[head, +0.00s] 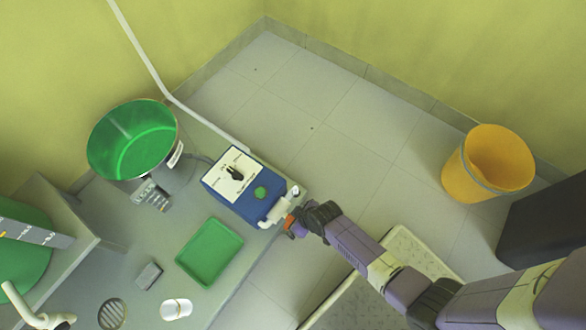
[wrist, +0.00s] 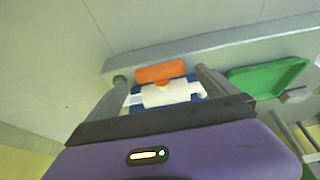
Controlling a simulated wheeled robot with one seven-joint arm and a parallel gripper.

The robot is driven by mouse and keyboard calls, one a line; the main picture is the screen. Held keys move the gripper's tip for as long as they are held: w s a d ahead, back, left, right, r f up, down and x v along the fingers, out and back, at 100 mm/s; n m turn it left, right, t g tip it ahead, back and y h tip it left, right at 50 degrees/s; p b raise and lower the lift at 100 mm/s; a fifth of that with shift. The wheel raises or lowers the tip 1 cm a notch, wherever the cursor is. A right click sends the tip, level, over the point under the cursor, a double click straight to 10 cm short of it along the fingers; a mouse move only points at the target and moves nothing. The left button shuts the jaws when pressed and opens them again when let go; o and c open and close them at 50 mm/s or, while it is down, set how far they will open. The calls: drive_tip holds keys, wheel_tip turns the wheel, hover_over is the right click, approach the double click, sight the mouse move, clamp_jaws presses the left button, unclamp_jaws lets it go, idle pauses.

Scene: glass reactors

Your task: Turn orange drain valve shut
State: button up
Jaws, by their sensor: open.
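The orange drain valve handle (head: 289,221) sits at the end of a white pipe fitting (head: 272,212) on the near right corner of a blue box (head: 237,207). In the wrist view the orange handle (wrist: 160,72) lies crosswise, with the white fitting (wrist: 165,95) just below it. My gripper (wrist: 158,76) is open, one finger at each side of the handle. A small gap shows between each finger and the handle. In the head view my gripper (head: 297,222) reaches the handle from the right and hides part of it.
The blue box has a dial and green button on top. A green tray (head: 209,252), a small grey block (head: 148,276) and a white cup (head: 176,309) lie on the grey bench. A green-lined pot (head: 133,139) stands behind. A yellow bin (head: 487,163) stands on the floor at right.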

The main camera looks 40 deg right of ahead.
drive_tip(key=shift+b+x, duration=0.35)
drive_tip(key=shift+x, duration=0.7)
drive_tip(key=c, duration=1.4)
drive_tip(key=shift+o, duration=0.2)
